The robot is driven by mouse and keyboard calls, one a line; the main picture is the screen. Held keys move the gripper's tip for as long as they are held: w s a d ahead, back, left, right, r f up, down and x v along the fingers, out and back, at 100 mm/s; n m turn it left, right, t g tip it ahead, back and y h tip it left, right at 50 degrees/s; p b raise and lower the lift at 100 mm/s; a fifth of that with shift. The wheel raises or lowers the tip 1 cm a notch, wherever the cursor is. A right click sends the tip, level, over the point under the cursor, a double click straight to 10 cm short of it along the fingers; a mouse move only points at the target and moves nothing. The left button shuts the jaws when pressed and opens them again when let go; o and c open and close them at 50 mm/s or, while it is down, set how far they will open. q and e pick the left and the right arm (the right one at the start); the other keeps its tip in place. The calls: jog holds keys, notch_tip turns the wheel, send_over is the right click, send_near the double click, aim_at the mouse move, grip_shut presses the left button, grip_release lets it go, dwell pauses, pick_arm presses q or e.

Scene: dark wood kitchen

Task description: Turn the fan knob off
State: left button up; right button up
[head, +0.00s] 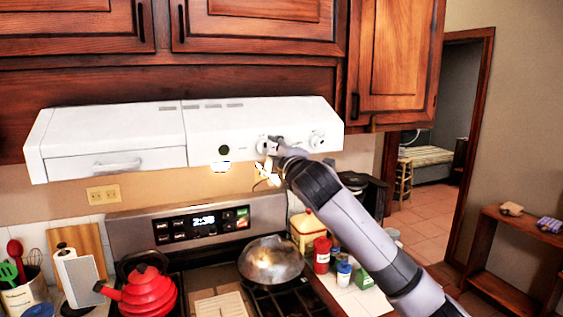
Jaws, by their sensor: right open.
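The white range hood (110,135) hangs under the wooden cabinets and spans the upper middle of the head view. Its front panel has one round knob (317,139) at the right end, another round knob (263,144) to the left of it, and a dark round button (224,150) further left. My right arm reaches up from the lower right. My right gripper (270,158) is open at the hood's front, beside the left knob and partly over it. I cannot tell whether it touches that knob. My left gripper is out of view.
Below the hood stands a stove (140,235) with a red kettle (148,293) and a metal pan (271,262). Bottles and a yellow container (306,232) stand on the right counter under my arm. Wooden cabinets (396,60) border the hood above.

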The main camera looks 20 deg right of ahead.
jog(key=s, duration=0.8)
jog(key=shift+d, duration=0.2)
